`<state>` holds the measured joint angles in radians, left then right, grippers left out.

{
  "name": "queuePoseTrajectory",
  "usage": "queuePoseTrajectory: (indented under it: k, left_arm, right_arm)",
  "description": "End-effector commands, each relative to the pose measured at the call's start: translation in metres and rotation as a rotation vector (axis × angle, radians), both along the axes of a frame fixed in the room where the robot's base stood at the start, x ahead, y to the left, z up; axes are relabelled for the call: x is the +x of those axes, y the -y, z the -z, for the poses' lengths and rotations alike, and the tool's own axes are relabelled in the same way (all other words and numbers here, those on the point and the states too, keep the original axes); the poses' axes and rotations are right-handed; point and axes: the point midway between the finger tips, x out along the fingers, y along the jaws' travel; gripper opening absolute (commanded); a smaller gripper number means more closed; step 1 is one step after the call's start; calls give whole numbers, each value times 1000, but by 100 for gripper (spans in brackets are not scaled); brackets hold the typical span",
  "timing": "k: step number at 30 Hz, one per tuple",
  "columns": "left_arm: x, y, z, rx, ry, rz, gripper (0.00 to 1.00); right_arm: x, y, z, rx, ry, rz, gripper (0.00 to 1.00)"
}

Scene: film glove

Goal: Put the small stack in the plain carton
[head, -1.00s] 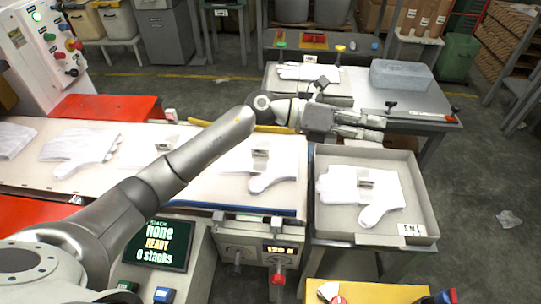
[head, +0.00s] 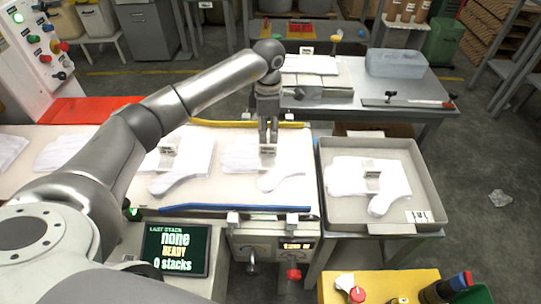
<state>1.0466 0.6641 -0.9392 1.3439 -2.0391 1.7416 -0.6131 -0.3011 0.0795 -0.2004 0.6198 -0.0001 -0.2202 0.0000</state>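White flat glove stacks lie in a row on the pale belt (head: 225,198). The stack at the belt's right end (head: 240,157) has a small grey tag or clip on it. My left gripper (head: 268,144) points straight down over that tag, its fingers close together at the tag's upper edge. I cannot tell whether they grip it. Another white stack (head: 350,178) with a similar tag lies in the grey tray (head: 430,190) to the right, which bears a small label. A brown carton-like edge (head: 372,130) shows behind the tray, mostly hidden. My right gripper is not in view.
A second tagged stack (head: 195,158) lies just left of the gripper. A yellow rail (head: 215,124) and a blue strip (head: 270,208) edge the belt. The back table holds a translucent bin (head: 397,64). A screen (head: 175,250) reads "none READY 0 stacks".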

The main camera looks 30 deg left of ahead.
Motion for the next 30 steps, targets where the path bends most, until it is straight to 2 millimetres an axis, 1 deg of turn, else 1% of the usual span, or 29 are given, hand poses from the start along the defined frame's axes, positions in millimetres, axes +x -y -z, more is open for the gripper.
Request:
queuePoseTrajectory:
  k: [3, 8, 12, 15, 19, 25, 30]
  left_arm:
    - [0, 1, 12, -3, -1, -1, 33]
    - [0, 2, 24, -3, -1, 1, 33]
    - [0, 3, 45, -4, -4, 0, 33]
    - [0, 3, 59, -4, -1, 0, 33]
    - [1, 3, 67, -4, 1, -1, 33]
    - [1, 3, 68, -4, 2, 0, 33]
    - [1, 3, 68, -4, 2, 0, 11]
  right_arm:
    - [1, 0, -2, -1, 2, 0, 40]
    - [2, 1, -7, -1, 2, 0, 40]
    - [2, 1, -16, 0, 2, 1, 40]
    - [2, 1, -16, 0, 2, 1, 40]
    - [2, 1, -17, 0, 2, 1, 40]
    - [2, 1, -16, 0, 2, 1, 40]
    - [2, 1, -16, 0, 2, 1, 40]
